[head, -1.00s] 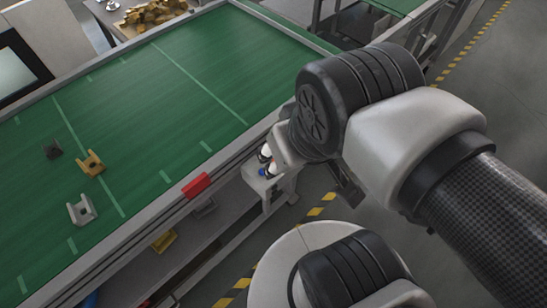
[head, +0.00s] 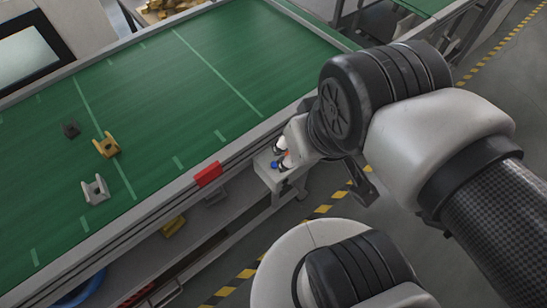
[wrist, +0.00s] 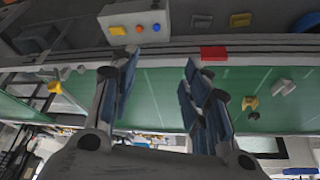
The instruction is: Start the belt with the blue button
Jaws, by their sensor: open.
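The blue button (wrist: 156,27) sits at the right end of a grey control box (wrist: 146,17) in the wrist view, beside an orange-red button and a yellow-orange button (wrist: 117,31). In the head view the blue button (head: 274,165) shows on the box (head: 266,181) at the belt's near side. My gripper (wrist: 160,58) is open and empty, its two fingers spread apart below the box in the wrist picture.
The green belt (head: 170,100) carries a yellow piece (head: 107,146), a grey piece (head: 95,190) and a dark piece (head: 71,130), apparently at rest. A red block (head: 208,174) is on the belt's near rail. A black-framed screen (head: 30,55) stands at far left.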

